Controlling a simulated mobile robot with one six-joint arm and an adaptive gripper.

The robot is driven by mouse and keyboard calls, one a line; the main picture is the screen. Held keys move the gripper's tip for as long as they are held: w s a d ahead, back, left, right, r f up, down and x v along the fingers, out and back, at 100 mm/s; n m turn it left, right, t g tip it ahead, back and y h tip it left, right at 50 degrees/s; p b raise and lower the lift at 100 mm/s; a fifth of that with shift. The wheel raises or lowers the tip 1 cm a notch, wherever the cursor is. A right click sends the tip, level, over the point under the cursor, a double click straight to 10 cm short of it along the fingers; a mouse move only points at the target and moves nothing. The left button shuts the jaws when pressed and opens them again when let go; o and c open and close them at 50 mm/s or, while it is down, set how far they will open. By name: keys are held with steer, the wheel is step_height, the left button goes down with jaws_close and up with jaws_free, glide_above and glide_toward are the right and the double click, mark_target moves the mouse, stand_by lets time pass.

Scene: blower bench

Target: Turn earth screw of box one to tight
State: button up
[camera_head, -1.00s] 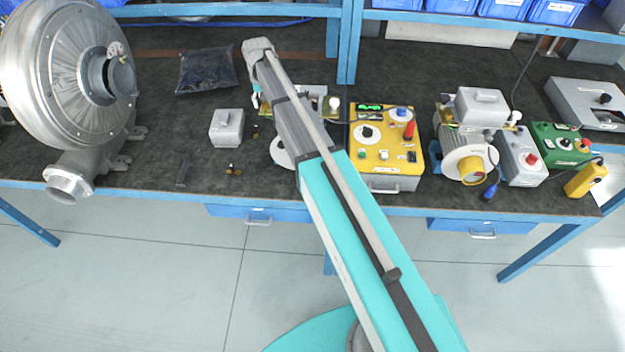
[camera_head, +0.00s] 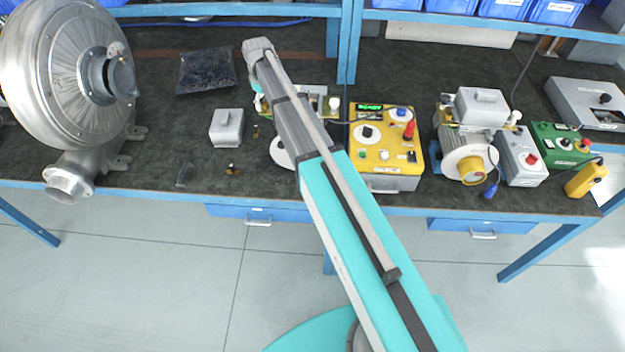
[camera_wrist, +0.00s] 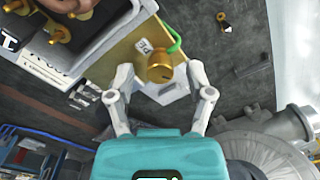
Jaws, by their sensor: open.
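In the wrist view, a brass earth screw (camera_wrist: 160,67) with a slot-like dark mark stands on a tan plate (camera_wrist: 121,47), with a green wire (camera_wrist: 172,38) and a small PE label (camera_wrist: 143,47) beside it. My gripper (camera_wrist: 160,76) is open, one finger on each side of the screw. I see no clear contact. The open terminal box (camera_wrist: 100,22), with brass terminals on dark blocks, is at upper left, partly cut off. In the head view my arm covers much of this unit, whose edge shows at right (camera_head: 334,104); the screw and fingertips are hidden there.
A grey blower (camera_head: 62,70) stands left, with a grey cover (camera_head: 227,127) and black bag (camera_head: 207,70) on the bench. Small brass parts (camera_head: 233,168) lie near the front edge. A yellow tester (camera_head: 387,140) and motor (camera_head: 465,150) stand right.

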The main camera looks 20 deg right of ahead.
mark_target(265, 103)
steer(key=n, duration=0.5)
steer(key=shift+n, duration=0.4)
steer(key=n, duration=0.6)
step_height(265, 103, up, 14)
steer(key=p, duration=1.4)
steer(key=s+d+f+m+b, duration=0.4)
steer(key=s+f+m+b, duration=0.5)
steer(key=s, duration=0.5)
steer(key=s+d+f+m+b, duration=0.4)
steer(key=s+f+m+b, duration=0.5)
steer(key=s+f+b, duration=0.4)
steer(key=shift+s+f+b, duration=0.4)
steer(key=shift+s, duration=0.55)
steer(key=shift+s+d+m, duration=0.15)
steer(key=shift+s+m, duration=0.4)
steer(key=shift+m, duration=0.05)
